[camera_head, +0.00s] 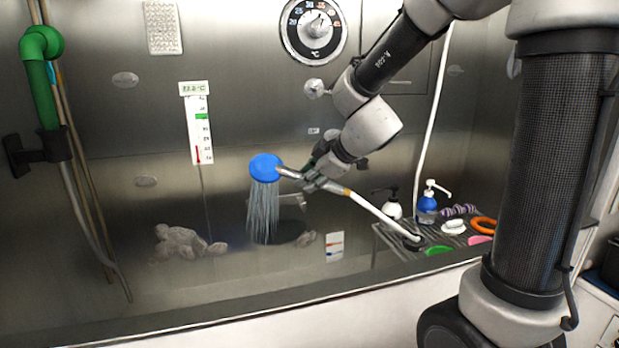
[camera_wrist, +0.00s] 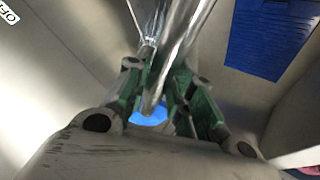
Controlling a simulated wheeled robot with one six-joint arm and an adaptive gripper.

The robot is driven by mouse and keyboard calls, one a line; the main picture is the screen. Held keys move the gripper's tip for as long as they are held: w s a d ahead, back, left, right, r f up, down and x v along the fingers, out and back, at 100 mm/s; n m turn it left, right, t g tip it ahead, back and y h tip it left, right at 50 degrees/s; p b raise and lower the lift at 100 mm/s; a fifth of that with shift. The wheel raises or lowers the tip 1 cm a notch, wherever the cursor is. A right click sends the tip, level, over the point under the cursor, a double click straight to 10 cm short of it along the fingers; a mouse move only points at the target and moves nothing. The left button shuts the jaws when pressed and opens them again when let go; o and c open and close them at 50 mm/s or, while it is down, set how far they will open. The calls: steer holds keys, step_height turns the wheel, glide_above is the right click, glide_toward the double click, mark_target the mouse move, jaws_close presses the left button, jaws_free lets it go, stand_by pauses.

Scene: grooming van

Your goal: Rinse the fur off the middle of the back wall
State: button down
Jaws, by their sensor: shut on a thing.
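My gripper (camera_head: 311,182) is shut on the handle of a shower head (camera_head: 265,167) with a blue face. A pale hose runs from the handle down to the right. Water streams (camera_head: 263,212) fall almost straight down from the head, in front of the steel back wall (camera_head: 240,100). A large grey fur clump (camera_head: 180,243) lies low on the left, left of the water. In the wrist view, my green-lined fingers (camera_wrist: 160,95) close around the metal handle, and a bit of blue shows below.
A rack (camera_head: 400,240) at the right holds bottles, brushes and coloured rings. A round temperature dial (camera_head: 314,30) and a thermometer strip (camera_head: 200,130) are on the wall. The tub's front edge (camera_head: 250,305) crosses below. A blue mat (camera_wrist: 270,38) shows in the wrist view.

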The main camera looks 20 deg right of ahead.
steer(key=shift+d, duration=0.5)
steer(key=shift+a, duration=0.15)
steer(key=shift+a, duration=0.45)
steer(key=shift+d, duration=0.15)
steer(key=shift+d, duration=0.45)
